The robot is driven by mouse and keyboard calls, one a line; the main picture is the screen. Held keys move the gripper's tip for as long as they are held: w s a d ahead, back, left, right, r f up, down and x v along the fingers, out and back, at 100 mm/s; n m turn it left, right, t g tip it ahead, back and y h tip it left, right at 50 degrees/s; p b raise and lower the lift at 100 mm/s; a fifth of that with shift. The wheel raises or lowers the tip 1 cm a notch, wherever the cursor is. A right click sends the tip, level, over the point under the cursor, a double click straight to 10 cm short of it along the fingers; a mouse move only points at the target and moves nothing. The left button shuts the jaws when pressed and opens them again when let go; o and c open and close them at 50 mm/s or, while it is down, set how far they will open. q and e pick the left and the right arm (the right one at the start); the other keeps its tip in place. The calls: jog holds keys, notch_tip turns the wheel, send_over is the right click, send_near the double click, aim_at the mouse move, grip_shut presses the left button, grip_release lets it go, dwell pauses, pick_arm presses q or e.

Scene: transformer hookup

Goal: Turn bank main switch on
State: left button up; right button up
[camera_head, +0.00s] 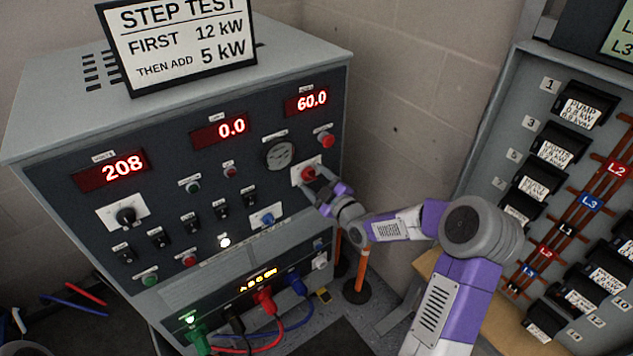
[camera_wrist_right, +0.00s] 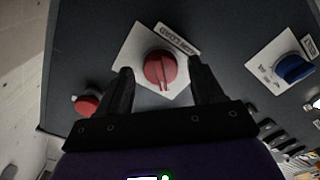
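A red rotary switch (camera_head: 307,173) sits on a white square plate at the right side of the load bank's dark front panel. My right gripper (camera_head: 316,183) is at the switch. In the wrist view my right gripper (camera_wrist_right: 160,78) is open, with one finger on each side of the knob and gaps showing between. Contact is not visible. My left gripper is not in view.
A red button (camera_head: 326,140) is above the switch, and a blue switch (camera_head: 266,216) is to its lower left. Displays read 208, 0.0 and 60.0. A breaker panel (camera_head: 495,186) stands at the right. Coloured cables (camera_head: 266,297) plug in below.

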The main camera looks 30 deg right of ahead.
jog(key=c, duration=0.9)
jog(key=shift+c, duration=0.2)
jog(key=shift+m, duration=0.3)
jog(key=m+p, duration=0.1)
jog(key=m, duration=0.4)
jog(key=m+p, duration=0.1)
jog(key=m, duration=0.5)
jog(key=m+p, duration=0.1)
jog(key=m, duration=0.5)
jog(key=shift+a, duration=0.25)
jog(key=shift+m, duration=0.4)
jog(key=o, duration=1)
